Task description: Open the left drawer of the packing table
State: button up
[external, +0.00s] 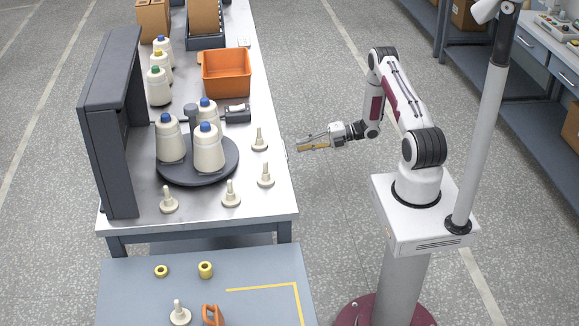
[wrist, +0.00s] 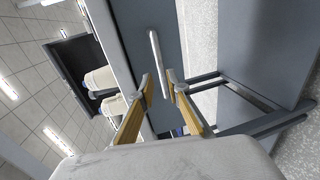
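A dark grey drawer front (wrist: 144,22) with a pale bar handle (wrist: 157,58) shows in the wrist view, on the side of the table facing me. The front looks shut. In the external view the long table (external: 272,190) stands left of my arm, and its drawer front is hidden by the view angle. My gripper (external: 301,146) is level beside the table's right edge, pointing at it. In the wrist view my gripper (wrist: 160,82) is open, its tan-padded fingers on either side of the handle's near end in the picture. I cannot tell whether they touch it.
A turntable (external: 197,178) with white bobbins, several pegs, an orange bin (external: 227,72) and a dark upright panel (external: 104,125) stand on the table. A grey-blue bench (external: 130,300) stands in front. Another bench with handled drawers (external: 530,45) is at upper right. Floor is clear between table and my base.

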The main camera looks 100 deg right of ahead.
jog(key=shift+w, duration=0.15)
jog(key=shift+x, duration=3.8)
grip_shut()
